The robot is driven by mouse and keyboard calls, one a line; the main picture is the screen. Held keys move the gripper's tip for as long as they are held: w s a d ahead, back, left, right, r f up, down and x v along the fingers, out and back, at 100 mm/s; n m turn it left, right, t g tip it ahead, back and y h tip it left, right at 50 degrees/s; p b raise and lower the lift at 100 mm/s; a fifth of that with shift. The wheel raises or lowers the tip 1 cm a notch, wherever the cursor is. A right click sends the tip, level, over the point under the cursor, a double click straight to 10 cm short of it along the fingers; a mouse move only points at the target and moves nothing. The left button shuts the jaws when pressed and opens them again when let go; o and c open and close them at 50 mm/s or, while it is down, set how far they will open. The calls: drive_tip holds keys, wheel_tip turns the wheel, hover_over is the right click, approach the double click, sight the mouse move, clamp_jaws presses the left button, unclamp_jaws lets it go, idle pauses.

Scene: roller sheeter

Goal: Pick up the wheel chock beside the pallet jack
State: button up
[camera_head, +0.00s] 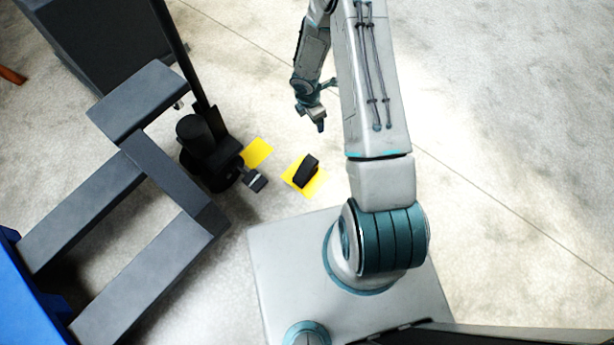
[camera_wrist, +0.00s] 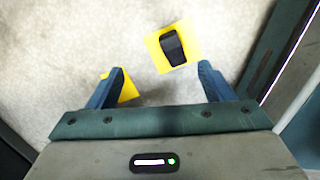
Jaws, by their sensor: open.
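The wheel chock (camera_head: 307,170) is a small black block on a yellow floor patch (camera_head: 291,178), to the right of the pallet jack (camera_head: 180,155). In the wrist view the chock (camera_wrist: 173,48) lies on its yellow patch (camera_wrist: 190,33), ahead of my gripper and right of centre, apart from the fingers. My gripper (camera_head: 318,116) is above and beyond the chock in the head view. Its two blue fingers (camera_wrist: 160,83) are spread open with nothing between them but floor and part of the patches.
A second yellow patch (camera_head: 258,152) lies next to the pallet jack's wheels, and its small foot or pedal (camera_head: 255,180) sticks out toward the chock. A dark cabinet (camera_head: 95,40) stands at the upper left. A blue object (camera_head: 20,290) is at the lower left. Floor at right is clear.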

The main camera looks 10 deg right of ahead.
sight(306, 168)
drive_tip(key=s+a+f+n+b, duration=0.1)
drive_tip(key=f+b, duration=0.1)
drive_tip(key=f, duration=0.6)
drive_tip(key=s+a+f+n+y+b, duration=0.1)
drive_tip(key=f+b, duration=0.1)
drive_tip(key=f, duration=0.6)
drive_tip(key=s+a+f+n+b, duration=0.1)
drive_tip(key=f+b, duration=0.1)
drive_tip(key=f, duration=0.6)
drive_tip(key=shift+s+n+g+b, duration=0.25)
drive_tip(key=shift+n+g+b, duration=0.1)
drive_tip(key=shift+n+g, duration=0.05)
drive_tip(key=shift+w+d+f+b, duration=0.15)
drive_tip(key=shift+f+b, duration=0.7)
drive_tip(key=shift+f, duration=0.75)
drive_tip(key=shift+w+a+f+b, duration=0.1)
drive_tip(key=shift+f+b, duration=0.75)
drive_tip(key=shift+f, duration=0.7)
drive_tip(key=shift+r, duration=0.1)
drive_tip(key=c, duration=1.4)
